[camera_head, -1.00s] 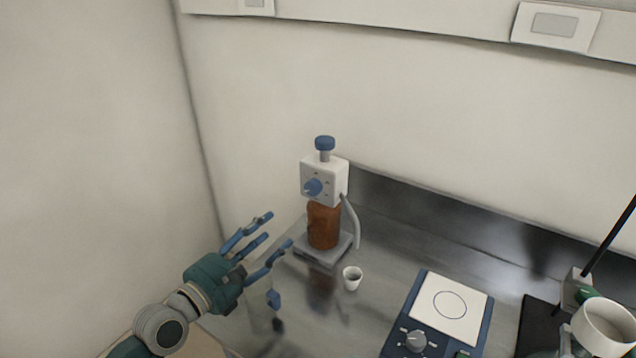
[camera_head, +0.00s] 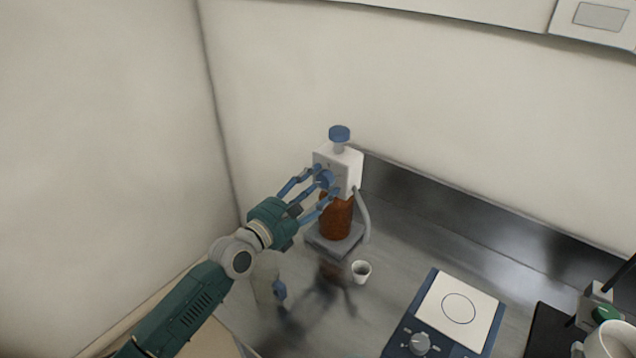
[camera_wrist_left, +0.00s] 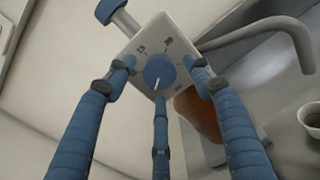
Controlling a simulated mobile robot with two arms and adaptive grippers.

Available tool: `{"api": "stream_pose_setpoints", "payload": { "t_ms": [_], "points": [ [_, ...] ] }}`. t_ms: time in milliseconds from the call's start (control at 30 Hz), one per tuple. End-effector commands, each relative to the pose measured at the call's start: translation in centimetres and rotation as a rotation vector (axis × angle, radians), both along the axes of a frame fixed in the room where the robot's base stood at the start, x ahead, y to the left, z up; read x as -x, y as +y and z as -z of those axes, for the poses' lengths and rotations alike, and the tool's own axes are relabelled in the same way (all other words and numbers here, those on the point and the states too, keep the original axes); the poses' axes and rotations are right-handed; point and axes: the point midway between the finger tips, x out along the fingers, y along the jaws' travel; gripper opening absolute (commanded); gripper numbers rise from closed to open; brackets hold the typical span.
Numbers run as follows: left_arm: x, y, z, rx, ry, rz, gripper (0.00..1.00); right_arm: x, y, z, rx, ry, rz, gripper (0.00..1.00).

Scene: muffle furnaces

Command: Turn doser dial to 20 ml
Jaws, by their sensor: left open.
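The doser is a white box (camera_head: 346,164) with a blue top knob (camera_head: 339,133), on an amber bottle (camera_head: 337,217) with a grey base (camera_head: 334,243). Its blue dial (camera_wrist_left: 158,72) faces my left gripper in the left wrist view, with a white pointer line and small marks around it. The pointer aims downward in that view; the numbers are too small to read surely. My left gripper (camera_head: 325,183) is open, its fingers spread around the dial and close to the face. I cannot tell if they touch it. My right gripper is not in view.
A small white cup (camera_head: 361,271) stands in front of the doser. A blue stirrer plate (camera_head: 455,312) with a white top is to its right, and a dark stand with a white mug (camera_head: 610,341) is at far right. A metal backsplash and wall lie behind.

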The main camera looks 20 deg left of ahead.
Motion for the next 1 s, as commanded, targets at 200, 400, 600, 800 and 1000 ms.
{"api": "stream_pose_setpoints", "payload": {
  "t_ms": [200,400,600,800,1000],
  "points": [
    [-0.4,-0.2,0.0,-0.001,0.000,0.001,0.53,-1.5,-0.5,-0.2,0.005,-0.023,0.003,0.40],
    [-0.4,-0.2,0.0,-0.001,0.000,0.000,0.39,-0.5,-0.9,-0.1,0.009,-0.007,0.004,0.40],
    [-0.4,-0.2,0.1,-0.001,0.001,0.001,0.08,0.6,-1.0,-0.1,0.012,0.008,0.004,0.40],
    [-0.4,-0.2,0.1,-0.014,-0.003,0.001,0.07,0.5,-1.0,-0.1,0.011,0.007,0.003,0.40],
    [-0.4,-0.2,0.2,-0.080,-0.027,0.001,0.07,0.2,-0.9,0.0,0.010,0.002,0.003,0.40]
  ]
}}
